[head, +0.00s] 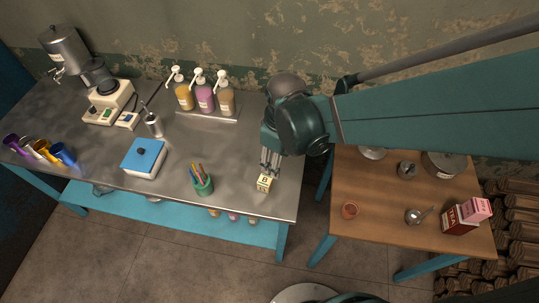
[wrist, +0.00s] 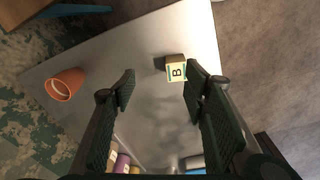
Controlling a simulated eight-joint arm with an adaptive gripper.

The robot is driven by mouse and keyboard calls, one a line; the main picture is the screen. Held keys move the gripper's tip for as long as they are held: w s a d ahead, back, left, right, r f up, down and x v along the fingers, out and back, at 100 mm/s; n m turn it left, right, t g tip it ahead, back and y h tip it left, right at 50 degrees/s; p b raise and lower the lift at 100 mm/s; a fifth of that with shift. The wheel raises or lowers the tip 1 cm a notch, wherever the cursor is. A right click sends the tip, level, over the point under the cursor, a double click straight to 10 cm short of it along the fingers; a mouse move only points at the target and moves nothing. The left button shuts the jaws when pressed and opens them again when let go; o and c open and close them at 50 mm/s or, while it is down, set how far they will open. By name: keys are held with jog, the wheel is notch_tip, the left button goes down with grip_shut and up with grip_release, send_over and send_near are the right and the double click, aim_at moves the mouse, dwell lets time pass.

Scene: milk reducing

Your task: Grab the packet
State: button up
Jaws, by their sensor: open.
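My gripper (head: 270,161) is open over the right end of the metal table, with its fingers pointing down. In the wrist view my gripper (wrist: 158,84) has its fingers wide apart with nothing between them. A small cream box marked B (head: 264,183) stands on the metal near the fingertips. In the wrist view this box (wrist: 175,69) lies just beyond the fingertips, nearer the right finger. A pink packet (head: 476,209) and a dark red TEA packet (head: 458,219) stand together on the wooden table, far to the right of my gripper.
A green pencil cup (head: 203,185) stands left of the cream box. Pump bottles (head: 205,95) stand at the back. A gap separates the metal table (head: 240,150) from the wooden table (head: 385,225).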

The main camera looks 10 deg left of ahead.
jog(key=n, duration=0.2)
send_over(265, 180)
jog(key=shift+g, duration=0.3)
notch_tip(265, 180, down, 5)
jog(key=shift+a+r+b, duration=0.1)
jog(key=shift+a+b, duration=0.05)
jog(key=shift+b, duration=0.25)
jog(key=shift+f, duration=1.3)
jog(key=shift+f, duration=0.1)
jog(key=shift+f+b, duration=0.6)
jog(key=shift+f, duration=1.9)
jog(key=shift+c, duration=0.5)
jog(key=c, duration=0.9)
